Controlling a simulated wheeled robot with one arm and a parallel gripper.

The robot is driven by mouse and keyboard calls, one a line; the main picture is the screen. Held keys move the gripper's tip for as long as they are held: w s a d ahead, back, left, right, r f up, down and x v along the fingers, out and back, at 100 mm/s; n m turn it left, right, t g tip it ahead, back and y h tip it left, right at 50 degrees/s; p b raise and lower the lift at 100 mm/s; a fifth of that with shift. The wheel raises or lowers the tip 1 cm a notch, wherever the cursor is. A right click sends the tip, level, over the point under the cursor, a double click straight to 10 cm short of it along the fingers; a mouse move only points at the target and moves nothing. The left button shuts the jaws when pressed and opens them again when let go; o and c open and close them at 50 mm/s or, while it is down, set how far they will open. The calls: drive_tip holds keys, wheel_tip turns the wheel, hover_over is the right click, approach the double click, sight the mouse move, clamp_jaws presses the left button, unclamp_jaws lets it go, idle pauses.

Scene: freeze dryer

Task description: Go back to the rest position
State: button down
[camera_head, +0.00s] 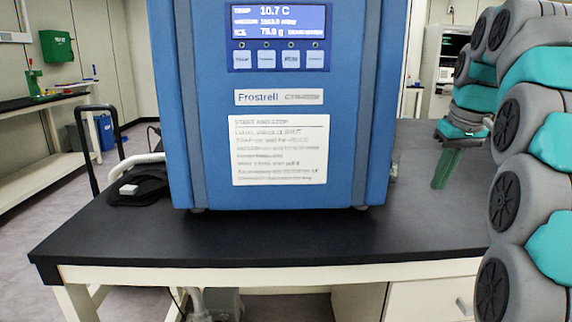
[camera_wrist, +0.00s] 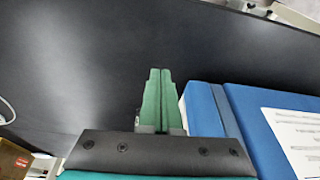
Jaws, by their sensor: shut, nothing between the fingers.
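My gripper (camera_head: 447,168) is to the right of the blue freeze dryer in the head view, with its green fingers pointing down over the dark bench top. In the wrist view my gripper (camera_wrist: 161,72) shows its two green fingers side by side, shut with nothing between them. The blue freeze dryer (camera_head: 350,120) stands on the bench, with a lit display (camera_head: 278,22) reading 10.7 C and an instruction sheet (camera_head: 280,150) on its front. Its blue side also shows at the right of the wrist view (camera_wrist: 205,110), close beside the fingers. My arm hides the bench's right end.
The black bench top (camera_head: 260,235) is clear in front of the dryer. A black object with a small white block (camera_head: 137,185) lies left of the dryer, beside a white hose (camera_head: 135,163). A side bench (camera_head: 40,165) stands along the left wall.

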drive_tip(key=shift+g, duration=0.7)
drive_tip(key=s+a+f, duration=0.2)
drive_tip(key=a, duration=0.1)
drive_tip(key=s+a+f, duration=0.3)
drive_tip(key=shift+a+f, duration=0.1)
drive_tip(key=s+a+f+g, duration=0.1)
drive_tip(key=s+a+f, duration=0.3)
drive_tip(key=s+f, duration=0.7)
drive_tip(key=s+a+f+m+g, duration=0.1)
drive_tip(key=s+a+f, duration=0.4)
drive_tip(key=s+f, duration=0.7)
drive_tip(key=s+g, duration=0.1)
drive_tip(key=s, duration=0.5)
drive_tip(key=shift+a+g, duration=0.3)
